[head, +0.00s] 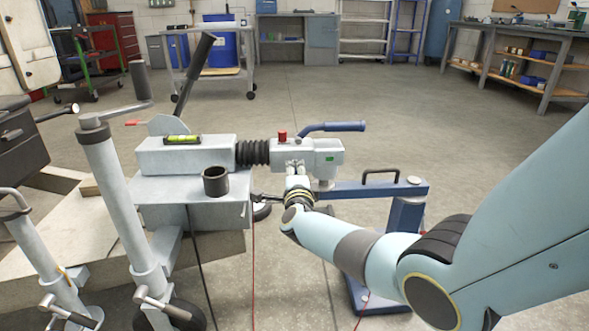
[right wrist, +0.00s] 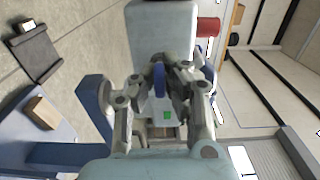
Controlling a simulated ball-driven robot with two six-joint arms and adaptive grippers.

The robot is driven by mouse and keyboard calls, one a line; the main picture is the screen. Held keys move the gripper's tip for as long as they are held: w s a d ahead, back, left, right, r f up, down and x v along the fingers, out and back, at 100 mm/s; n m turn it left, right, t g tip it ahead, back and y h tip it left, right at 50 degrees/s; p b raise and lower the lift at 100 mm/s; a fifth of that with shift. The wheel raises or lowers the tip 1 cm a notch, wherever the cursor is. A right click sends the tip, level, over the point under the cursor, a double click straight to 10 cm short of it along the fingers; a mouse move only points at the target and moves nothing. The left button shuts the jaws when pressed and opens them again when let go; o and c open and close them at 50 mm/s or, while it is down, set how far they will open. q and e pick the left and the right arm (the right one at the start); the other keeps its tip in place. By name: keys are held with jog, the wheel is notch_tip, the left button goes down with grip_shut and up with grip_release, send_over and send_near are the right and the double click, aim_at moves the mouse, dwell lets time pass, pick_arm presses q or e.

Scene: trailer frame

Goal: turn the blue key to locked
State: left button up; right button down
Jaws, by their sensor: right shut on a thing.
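The blue key (right wrist: 159,80) shows in the right wrist view as a narrow blue piece between my fingertips, its long side running up and down the picture. My right gripper (right wrist: 160,83) is shut on it, with one finger on each side. In the head view my right gripper (head: 297,171) is at the near face of the grey coupling head (head: 327,149); the key is hidden there behind the gripper. The lock around the key is mostly covered, and I cannot read any locked or unlocked mark. My left gripper is not in view.
The coupling head carries a red knob (head: 282,137), a blue lever (head: 335,126) and a small green patch (head: 330,158). A black bellows (head: 253,152) joins it to the grey drawbar (head: 187,154). A blue stand (head: 345,189) is beneath. Jack posts (head: 120,200) stand left.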

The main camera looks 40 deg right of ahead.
jog(key=shift+f, duration=0.1)
dwell(0.3)
jog(key=c, duration=1.4)
grip_release()
jog(key=shift+s+a, duration=0.1)
jog(key=v, duration=1.2)
